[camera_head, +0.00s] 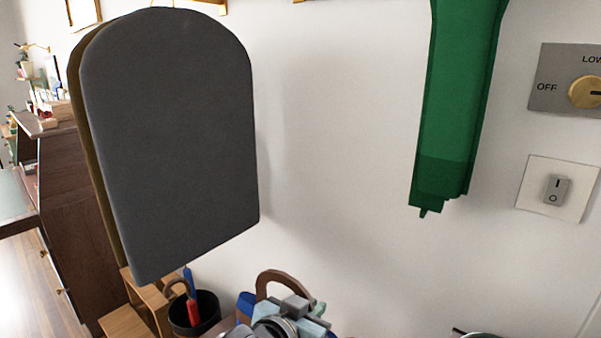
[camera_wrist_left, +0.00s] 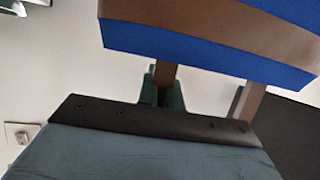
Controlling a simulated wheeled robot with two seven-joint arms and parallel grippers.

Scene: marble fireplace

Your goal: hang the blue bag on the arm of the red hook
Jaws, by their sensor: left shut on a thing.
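The blue bag shows in the left wrist view as a blue body with a broad brown band (camera_wrist_left: 225,35) and brown handle straps. In the head view only a bit of its blue side (camera_head: 245,304) and an arched brown handle (camera_head: 283,279) show at the bottom. My left gripper (camera_head: 306,311) is at the bottom middle, beside that handle, and hides most of the bag. In the left wrist view its green fingers (camera_wrist_left: 164,92) are shut on a brown strap. I cannot make out the red hook in either view. My right gripper is not in view.
A large grey rounded panel (camera_head: 170,135) fills the left. A green tapered piece (camera_head: 452,110) hangs at the upper right, beside a dial plate (camera_head: 550,85) and a switch (camera_head: 537,187). A dark bin (camera_head: 207,313) holds red and blue items. White wall lies between.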

